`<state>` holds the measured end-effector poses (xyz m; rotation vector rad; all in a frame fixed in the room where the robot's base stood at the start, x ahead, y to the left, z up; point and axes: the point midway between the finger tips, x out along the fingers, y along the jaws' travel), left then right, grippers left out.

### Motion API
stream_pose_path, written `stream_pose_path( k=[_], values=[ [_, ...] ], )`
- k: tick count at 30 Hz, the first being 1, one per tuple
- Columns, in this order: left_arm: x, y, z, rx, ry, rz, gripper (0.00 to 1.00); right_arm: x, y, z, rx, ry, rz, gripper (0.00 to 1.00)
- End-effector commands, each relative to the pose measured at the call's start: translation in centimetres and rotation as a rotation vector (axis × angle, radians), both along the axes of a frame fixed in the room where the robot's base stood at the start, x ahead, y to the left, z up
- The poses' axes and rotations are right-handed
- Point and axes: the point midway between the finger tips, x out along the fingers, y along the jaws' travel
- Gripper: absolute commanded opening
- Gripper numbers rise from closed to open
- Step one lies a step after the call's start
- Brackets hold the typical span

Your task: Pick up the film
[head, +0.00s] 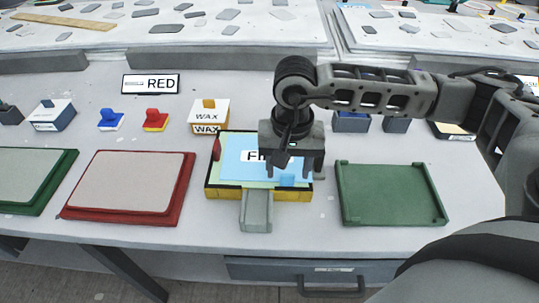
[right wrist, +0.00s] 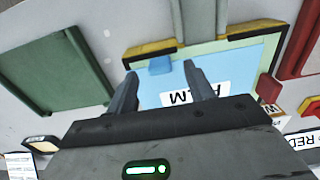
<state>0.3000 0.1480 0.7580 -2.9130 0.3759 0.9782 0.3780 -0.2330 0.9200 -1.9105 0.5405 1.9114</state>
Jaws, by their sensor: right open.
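The film is a light blue sheet (head: 240,165) with a white FILM label, lying in a black-and-yellow edged tray (head: 225,192) at the middle of the table. It also shows in the right wrist view (right wrist: 225,67), with a small blue tab (right wrist: 160,65) at its edge. My right gripper (head: 292,178) is over the film's right part, fingers pointing down, open and with nothing visibly held. In the right wrist view the fingers (right wrist: 165,85) stand on either side of the label's near part. I cannot tell if they touch the film. My left gripper is not in view.
A grey-green block (head: 256,212) sits at the tray's front edge. A red mould (head: 130,182) is left, an empty green tray (head: 390,195) right. A WAX box (head: 209,115), red-yellow block (head: 155,120), blue block (head: 111,120) and RED sign (head: 151,83) stand behind.

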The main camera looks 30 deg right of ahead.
Motion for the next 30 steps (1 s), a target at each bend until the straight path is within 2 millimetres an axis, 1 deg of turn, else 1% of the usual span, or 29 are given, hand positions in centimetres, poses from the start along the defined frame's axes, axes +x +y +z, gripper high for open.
stream_pose_path(
  k=[3,9,11,12,14,15,25,30],
  values=[
    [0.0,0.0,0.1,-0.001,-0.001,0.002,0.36,0.0,0.0,-0.7,0.001,0.001,0.0,0.53],
    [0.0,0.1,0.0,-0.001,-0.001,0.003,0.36,0.0,0.0,-0.8,0.0,0.0,0.0,0.53],
    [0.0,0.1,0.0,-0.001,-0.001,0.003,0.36,0.0,0.0,-0.8,0.0,0.0,0.0,0.36],
    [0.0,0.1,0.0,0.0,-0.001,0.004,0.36,0.0,0.0,-0.8,0.0,0.0,0.0,0.25],
    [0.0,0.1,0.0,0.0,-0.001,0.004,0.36,0.0,0.0,-0.7,0.0,0.0,0.0,0.08],
    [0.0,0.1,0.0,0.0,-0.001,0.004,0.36,0.0,0.0,-0.7,0.0,0.0,0.0,0.05],
    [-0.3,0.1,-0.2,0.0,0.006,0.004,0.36,0.0,0.0,-0.6,0.0,-0.001,0.0,0.05],
    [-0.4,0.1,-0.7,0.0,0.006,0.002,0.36,0.1,0.0,0.6,0.001,-0.004,0.0,0.05]
  ],
)
